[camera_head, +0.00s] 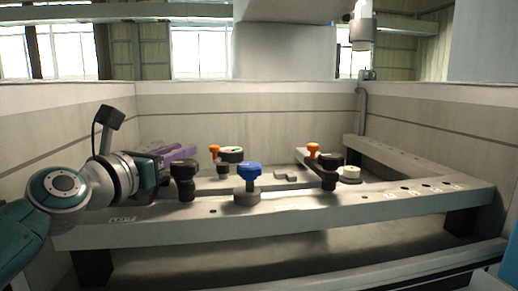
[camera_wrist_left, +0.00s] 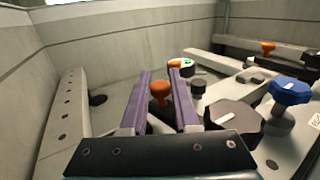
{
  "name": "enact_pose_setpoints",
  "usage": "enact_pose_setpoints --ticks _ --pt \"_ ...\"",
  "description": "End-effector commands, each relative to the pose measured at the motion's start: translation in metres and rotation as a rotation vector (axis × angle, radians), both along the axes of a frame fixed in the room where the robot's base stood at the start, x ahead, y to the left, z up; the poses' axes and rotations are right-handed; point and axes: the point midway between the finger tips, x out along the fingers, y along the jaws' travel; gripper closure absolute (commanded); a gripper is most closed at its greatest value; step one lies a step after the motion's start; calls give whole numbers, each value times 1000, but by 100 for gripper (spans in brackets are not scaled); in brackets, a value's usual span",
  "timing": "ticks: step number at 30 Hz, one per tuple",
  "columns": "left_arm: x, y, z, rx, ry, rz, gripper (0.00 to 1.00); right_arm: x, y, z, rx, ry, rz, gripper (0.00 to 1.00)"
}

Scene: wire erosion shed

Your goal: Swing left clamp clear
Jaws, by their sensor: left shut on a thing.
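My left gripper (camera_head: 186,152) reaches in from the left, low over the left end of the machine frame. Its two purple fingers (camera_wrist_left: 160,100) are shut on an orange knob (camera_wrist_left: 160,90), seen between them in the wrist view. In the head view the gripper hides this knob. A black hub knob (camera_head: 183,168), which looks like the left clamp's pivot, stands on the front rail beside the gripper. It also shows in the wrist view (camera_wrist_left: 233,115), just right of the fingers. The link between the orange knob and the hub is hidden. My right gripper is not in view.
A blue knob (camera_head: 248,170) stands on the front rail (camera_head: 300,207). Behind it are a small black knob (camera_head: 222,168), another orange knob (camera_head: 214,148) and a round green-marked part (camera_head: 231,154). A second clamp (camera_head: 330,162) stands right. Tank walls surround the frame.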

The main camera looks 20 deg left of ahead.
Motion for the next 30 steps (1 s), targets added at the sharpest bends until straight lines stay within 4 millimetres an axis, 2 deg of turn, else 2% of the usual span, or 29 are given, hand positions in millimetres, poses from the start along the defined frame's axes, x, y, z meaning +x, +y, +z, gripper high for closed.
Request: enact_pose_setpoints --ticks 16,24,30 --pt "0 0 -1 0 0 -4 100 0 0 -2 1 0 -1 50" --pt "10 -9 -6 2 -1 -178 100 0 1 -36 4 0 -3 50" --pt "14 -17 -2 1 1 -282 100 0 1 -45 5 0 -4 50"
